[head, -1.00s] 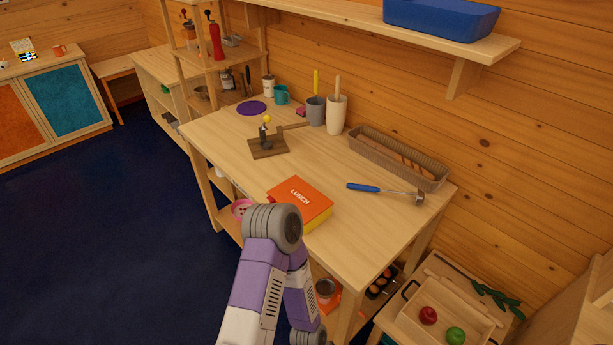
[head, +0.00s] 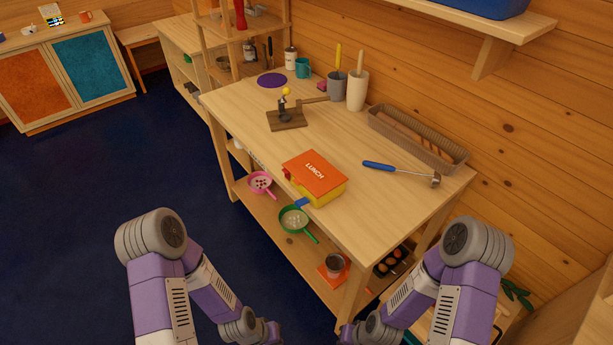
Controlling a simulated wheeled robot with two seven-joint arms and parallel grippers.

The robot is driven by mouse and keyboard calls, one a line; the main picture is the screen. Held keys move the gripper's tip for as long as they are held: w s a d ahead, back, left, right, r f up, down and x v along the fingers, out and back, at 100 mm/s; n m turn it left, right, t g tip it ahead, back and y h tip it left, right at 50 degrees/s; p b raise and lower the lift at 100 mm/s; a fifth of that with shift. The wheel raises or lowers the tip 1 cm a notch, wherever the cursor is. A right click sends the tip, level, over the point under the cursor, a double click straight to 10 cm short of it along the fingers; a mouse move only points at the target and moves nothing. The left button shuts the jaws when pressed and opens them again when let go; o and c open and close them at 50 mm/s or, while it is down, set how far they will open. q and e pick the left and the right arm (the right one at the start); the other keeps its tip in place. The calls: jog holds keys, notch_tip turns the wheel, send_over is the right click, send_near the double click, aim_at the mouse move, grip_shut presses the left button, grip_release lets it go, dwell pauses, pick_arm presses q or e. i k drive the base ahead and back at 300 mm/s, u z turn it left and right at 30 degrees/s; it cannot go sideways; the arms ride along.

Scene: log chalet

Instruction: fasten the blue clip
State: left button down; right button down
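A lunch box with an orange lid (head: 314,172) marked "LUNCH" and a yellow body (head: 327,192) sits near the table's front edge, lid down. The blue clip (head: 301,203) sticks outward at the box's lower front, apart from the lid as far as I can tell. A small red part (head: 287,174) shows at the box's left corner. My two arms come in at the bottom left and bottom right, bent, with their forearms pointing inward and low. Both grippers are out of view past the bottom edge.
A blue-handled hammer (head: 399,172), a long basket (head: 418,138) and a wooden stand (head: 287,119) are on the wooden table (head: 368,213). Pink (head: 261,184) and green (head: 294,219) pans lie on the shelf below. The tabletop around the box is clear.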

aim_at(304, 201)
jog(key=k, duration=1.35)
jog(key=u, duration=0.55)
jog(key=i, duration=0.7)
jog(key=u, duration=0.8)
jog(key=i, duration=1.65)
jog(key=z, duration=1.25)
jog(key=i, duration=0.65)
jog(key=z, duration=0.75)
